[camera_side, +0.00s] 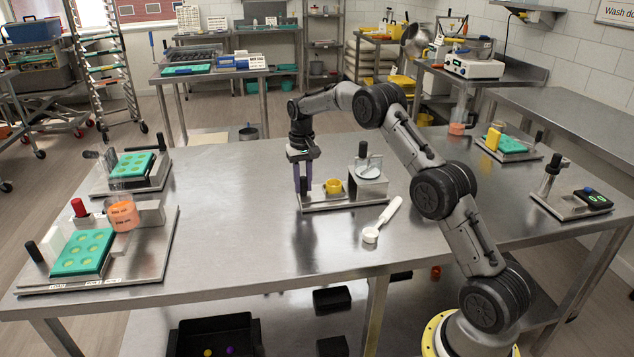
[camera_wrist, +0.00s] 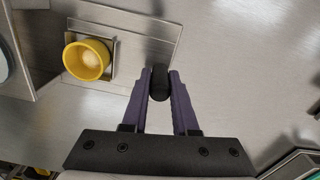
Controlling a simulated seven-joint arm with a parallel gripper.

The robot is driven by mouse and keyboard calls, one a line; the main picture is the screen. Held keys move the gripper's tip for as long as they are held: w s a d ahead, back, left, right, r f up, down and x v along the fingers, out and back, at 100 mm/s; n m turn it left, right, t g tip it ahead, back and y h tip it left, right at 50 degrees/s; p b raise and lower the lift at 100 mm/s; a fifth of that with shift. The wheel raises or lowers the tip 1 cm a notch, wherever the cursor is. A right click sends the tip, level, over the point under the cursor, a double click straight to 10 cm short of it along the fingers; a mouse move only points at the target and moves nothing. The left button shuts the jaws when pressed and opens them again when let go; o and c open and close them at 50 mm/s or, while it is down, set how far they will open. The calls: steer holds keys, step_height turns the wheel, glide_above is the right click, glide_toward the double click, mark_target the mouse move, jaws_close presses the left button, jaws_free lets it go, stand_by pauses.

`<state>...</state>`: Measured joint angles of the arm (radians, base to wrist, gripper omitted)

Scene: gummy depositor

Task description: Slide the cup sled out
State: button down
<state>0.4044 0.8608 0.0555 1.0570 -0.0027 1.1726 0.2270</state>
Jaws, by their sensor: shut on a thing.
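My gripper (camera_side: 303,187) is shut on a black knob, the sled's handle (camera_wrist: 160,82), with one purple finger on each side of it. A yellow cup (camera_side: 333,187) sits in a square metal holder on the cup sled, to the right of my gripper in the side view. The wrist view shows the cup (camera_wrist: 87,61) from above, with a pale inside. The cup stands out in the open, left of the metal dispenser block (camera_side: 367,186). The metal base plate (camera_side: 345,203) lies under them. The link between knob and holder is hard to make out.
A white scoop (camera_side: 382,220) lies in front of the dispenser. Stations with green molds (camera_side: 84,251) stand at the table's left. The steel table left of my gripper is clear.

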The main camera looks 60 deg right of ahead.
steer(key=shift+w+a+r, duration=0.1)
steer(key=shift+w+a, duration=0.15)
steer(key=c, duration=1)
jaws_free()
steer(key=o, duration=0.3)
step_height(320, 180, up, 14)
steer(key=shift+f, duration=0.1)
